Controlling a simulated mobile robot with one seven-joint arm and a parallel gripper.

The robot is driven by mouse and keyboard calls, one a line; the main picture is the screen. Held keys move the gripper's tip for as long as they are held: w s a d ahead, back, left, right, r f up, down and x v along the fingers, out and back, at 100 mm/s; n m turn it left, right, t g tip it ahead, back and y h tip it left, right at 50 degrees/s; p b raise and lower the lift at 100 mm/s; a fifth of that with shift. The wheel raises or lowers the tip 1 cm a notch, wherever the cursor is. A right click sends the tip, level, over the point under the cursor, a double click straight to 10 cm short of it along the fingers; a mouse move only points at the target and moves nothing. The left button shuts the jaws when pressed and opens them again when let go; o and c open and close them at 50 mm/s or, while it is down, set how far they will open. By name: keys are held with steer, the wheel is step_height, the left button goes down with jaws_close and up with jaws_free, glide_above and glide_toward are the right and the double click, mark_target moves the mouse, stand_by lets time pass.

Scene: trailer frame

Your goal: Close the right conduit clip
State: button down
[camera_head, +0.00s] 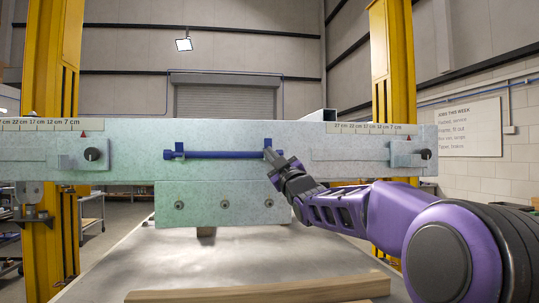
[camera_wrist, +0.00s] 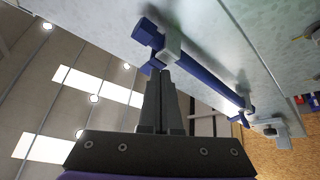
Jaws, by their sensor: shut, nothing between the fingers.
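A dark blue conduit (camera_head: 222,155) runs level across the face of the pale grey-green beam (camera_head: 230,130). The right conduit clip (camera_head: 267,145) sits near its right end, with a small blue piece standing up. The left clip (camera_head: 179,147) is near the other end. My gripper (camera_head: 271,155) is shut and empty, its tips at the right clip. In the wrist view, the fingertips (camera_wrist: 163,72) are close below the near clip's pale body (camera_wrist: 171,46) and beside a small blue piece (camera_wrist: 152,66). I cannot tell whether they touch, or whether the clip is fully shut.
A plate with several bolts (camera_head: 225,204) hangs below the conduit. Brackets with black knobs stand at the beam's left (camera_head: 92,154) and right (camera_head: 425,154). Yellow posts (camera_head: 55,130) rise at both sides. A timber (camera_head: 260,291) lies on the grey table (camera_head: 190,255) in front.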

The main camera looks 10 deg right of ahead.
steer(key=shift+s+f+b, duration=0.25)
steer(key=shift+f+b, duration=0.5)
steer(key=shift+b, duration=0.1)
steer(key=shift+s+f+b, duration=0.2)
steer(key=shift+f+b, duration=0.55)
steer(key=shift+b, duration=0.1)
steer(key=shift+s+f+b, duration=0.25)
steer(key=shift+f, duration=0.55)
steer(key=shift+s+f+b, duration=0.2)
steer(key=shift+s+f, duration=0.1)
steer(key=shift+f, duration=0.5)
steer(key=shift+s+f+b, duration=0.25)
steer(key=shift+f, duration=0.55)
